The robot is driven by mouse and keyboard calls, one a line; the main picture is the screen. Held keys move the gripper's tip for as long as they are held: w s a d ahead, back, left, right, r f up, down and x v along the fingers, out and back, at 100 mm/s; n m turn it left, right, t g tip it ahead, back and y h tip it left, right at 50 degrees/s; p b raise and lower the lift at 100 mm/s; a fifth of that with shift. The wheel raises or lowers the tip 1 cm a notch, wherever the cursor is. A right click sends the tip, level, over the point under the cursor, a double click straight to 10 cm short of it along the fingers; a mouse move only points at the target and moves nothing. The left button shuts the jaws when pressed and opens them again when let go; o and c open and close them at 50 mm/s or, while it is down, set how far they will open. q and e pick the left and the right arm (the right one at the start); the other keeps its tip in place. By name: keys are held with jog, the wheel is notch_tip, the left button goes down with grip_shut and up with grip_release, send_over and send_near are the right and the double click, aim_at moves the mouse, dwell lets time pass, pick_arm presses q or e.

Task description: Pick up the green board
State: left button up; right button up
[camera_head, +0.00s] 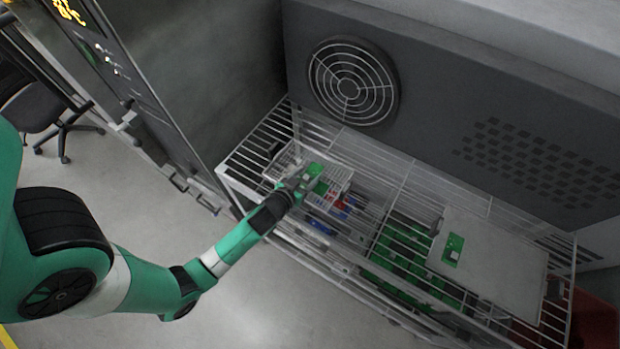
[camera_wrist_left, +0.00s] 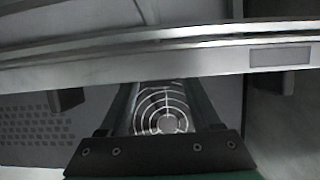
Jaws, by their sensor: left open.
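A small green board (camera_head: 314,169) lies in a white wire basket (camera_head: 283,163) on the upper rack, and another green patch shows beside it. My left gripper (camera_head: 301,183) is at the basket, close to these green pieces and partly covering them. I cannot tell whether it touches them. In the left wrist view my left gripper (camera_wrist_left: 161,108) is open with nothing seen between its fingers. Another small green board (camera_head: 453,249) lies on a flat white tray at the right of the rack. My right gripper is out of view.
The wire rack (camera_head: 415,185) stands in an open grey chamber with a round fan grille (camera_head: 353,82). More green boards (camera_head: 402,262) show below the rack bars. A pale tray (camera_head: 490,270) covers the right side. A metal bar (camera_wrist_left: 160,55) crosses the left wrist view.

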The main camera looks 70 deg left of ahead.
pick_arm(q)
jog(key=shift+c, duration=0.3)
grip_shut()
jog(key=shift+r, duration=0.1)
